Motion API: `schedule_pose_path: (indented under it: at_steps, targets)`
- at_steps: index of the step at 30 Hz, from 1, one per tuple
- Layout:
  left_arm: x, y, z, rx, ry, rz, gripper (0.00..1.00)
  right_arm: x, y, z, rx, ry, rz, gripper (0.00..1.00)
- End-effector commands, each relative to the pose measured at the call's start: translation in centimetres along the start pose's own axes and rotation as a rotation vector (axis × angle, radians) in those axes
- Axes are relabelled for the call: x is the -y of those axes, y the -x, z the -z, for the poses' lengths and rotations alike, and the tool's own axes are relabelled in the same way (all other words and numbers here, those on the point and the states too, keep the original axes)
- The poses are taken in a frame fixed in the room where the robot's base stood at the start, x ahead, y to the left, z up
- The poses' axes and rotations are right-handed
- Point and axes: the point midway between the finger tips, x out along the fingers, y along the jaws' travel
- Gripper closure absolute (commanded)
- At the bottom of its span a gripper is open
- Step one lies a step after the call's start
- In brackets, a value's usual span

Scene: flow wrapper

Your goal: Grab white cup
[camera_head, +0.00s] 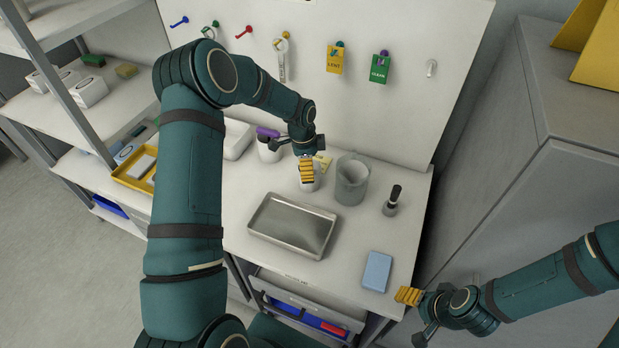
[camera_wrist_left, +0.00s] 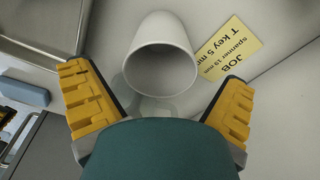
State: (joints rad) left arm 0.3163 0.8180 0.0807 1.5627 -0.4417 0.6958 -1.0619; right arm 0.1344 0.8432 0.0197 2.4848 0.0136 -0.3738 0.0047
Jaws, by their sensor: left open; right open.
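The white cup (camera_head: 309,186) stands on the worktop, partly hidden behind my left gripper (camera_head: 306,167) in the head view. In the left wrist view the cup (camera_wrist_left: 160,50) shows its open mouth towards the camera, between the two yellow fingers of my left gripper (camera_wrist_left: 158,76). That gripper is open, with a gap between each finger and the cup. My right gripper (camera_head: 409,296) is open and empty at the worktop's front right corner, away from the cup.
A grey jug (camera_head: 351,183) stands right of the cup, with a black-topped bottle (camera_head: 392,203) beyond. A metal tray (camera_head: 258,231) and blue block (camera_head: 377,271) lie in front. A purple-capped container (camera_head: 268,150) stands to the left. A yellow job card (camera_wrist_left: 228,50) lies beside the cup.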

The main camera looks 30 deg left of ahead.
Motion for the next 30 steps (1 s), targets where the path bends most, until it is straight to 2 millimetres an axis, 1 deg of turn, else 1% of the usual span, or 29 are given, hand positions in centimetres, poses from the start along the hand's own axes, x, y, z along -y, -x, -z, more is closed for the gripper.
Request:
schedule_pose_path:
  at_steps: [1, 4, 7, 13, 14, 15, 17, 18, 22, 30]
  targets:
    - [0.0, -0.8, 0.0, 0.000, 0.000, -0.001, 0.00, 0.0, 0.0, 0.0, 0.000, 0.000, 0.000, 0.30]
    - [0.0, -1.8, 0.0, 0.000, 0.001, -0.001, 0.00, 0.0, 0.0, 0.0, 0.000, 0.000, 0.000, 0.30]
    - [0.1, -2.2, 0.0, -0.001, 0.001, 0.002, 0.00, 0.0, 0.0, 0.0, 0.000, 0.000, 0.000, 0.30]
    - [0.1, -2.2, 0.0, -0.001, 0.000, 0.002, 0.00, 0.0, 0.0, 0.0, 0.000, 0.000, 0.000, 0.30]
    - [0.1, -2.2, 0.0, -0.001, 0.000, 0.002, 0.07, 0.0, 0.0, 0.0, 0.000, 0.000, 0.000, 0.30]
    - [0.1, -2.2, 0.0, -0.001, 0.000, 0.002, 0.21, 0.0, 0.0, 0.0, 0.000, 0.000, 0.000, 0.30]
    - [0.1, -2.2, 0.0, -0.001, 0.000, 0.001, 0.42, 0.0, 0.0, 0.0, 0.000, 0.000, 0.000, 0.30]
    - [0.1, -2.2, 0.0, -0.001, 0.000, 0.001, 0.51, 0.0, 0.0, 0.0, 0.000, 0.000, 0.000, 0.30]
    - [0.0, -2.2, 0.0, -0.001, 0.000, 0.001, 0.54, 0.0, 0.0, 0.0, 0.000, 0.000, 0.000, 0.30]
    - [0.0, -2.2, 0.0, -0.001, 0.000, 0.001, 0.54, 0.0, 0.0, 0.0, 0.000, 0.000, 0.000, 0.30]
